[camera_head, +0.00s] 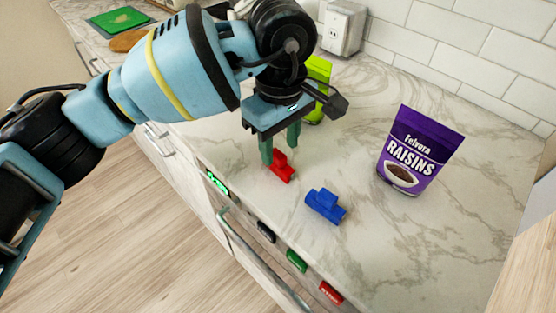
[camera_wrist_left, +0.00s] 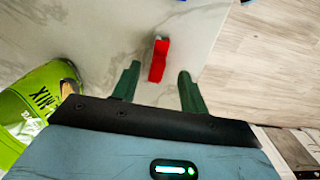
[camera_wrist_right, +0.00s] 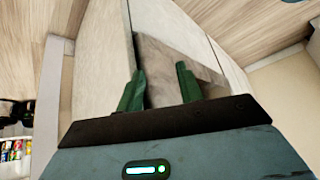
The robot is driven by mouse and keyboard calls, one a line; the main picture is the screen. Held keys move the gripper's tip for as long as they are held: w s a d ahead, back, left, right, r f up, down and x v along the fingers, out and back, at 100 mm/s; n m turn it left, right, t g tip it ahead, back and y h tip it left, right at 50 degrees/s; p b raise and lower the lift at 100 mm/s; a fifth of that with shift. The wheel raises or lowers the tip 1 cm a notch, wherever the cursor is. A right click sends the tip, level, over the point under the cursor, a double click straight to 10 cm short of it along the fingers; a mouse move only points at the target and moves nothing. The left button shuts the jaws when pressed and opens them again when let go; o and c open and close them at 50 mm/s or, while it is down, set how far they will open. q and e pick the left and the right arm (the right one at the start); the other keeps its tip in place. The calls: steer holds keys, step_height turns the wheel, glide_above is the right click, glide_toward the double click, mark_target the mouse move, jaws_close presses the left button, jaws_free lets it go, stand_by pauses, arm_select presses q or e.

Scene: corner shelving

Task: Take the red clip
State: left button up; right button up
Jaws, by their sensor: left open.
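The red clip (camera_head: 281,167) lies on the marble countertop near its front edge. My left gripper (camera_head: 280,150) is open above the counter, right at the clip, with its green fingers pointing down. In the left wrist view the red clip (camera_wrist_left: 158,60) shows just beyond the two open fingertips of the left gripper (camera_wrist_left: 157,76), roughly centred between them. I cannot tell if a finger touches it. My right gripper (camera_wrist_right: 160,78) shows only in the right wrist view, open, with no object seen between its fingers.
A blue clip (camera_head: 325,205) lies to the right of the red one. A purple raisins bag (camera_head: 418,150) stands farther right. A green bag (camera_head: 319,72) stands behind the left gripper; it also shows in the left wrist view (camera_wrist_left: 35,105).

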mark_target(281, 156)
arm_select(q)
steer(key=shift+f, duration=0.4)
step_height(281, 156, down, 4)
steer(key=shift+d+f+p, duration=0.1)
steer(key=shift+f+p, duration=0.05)
steer(key=shift+p, duration=0.2)
arm_select(e)
steer(key=shift+w+r, duration=0.55)
arm_select(q)
jaws_close()
arm_select(e)
steer(key=shift+s+f, duration=0.1)
steer(key=shift+s, duration=0.05)
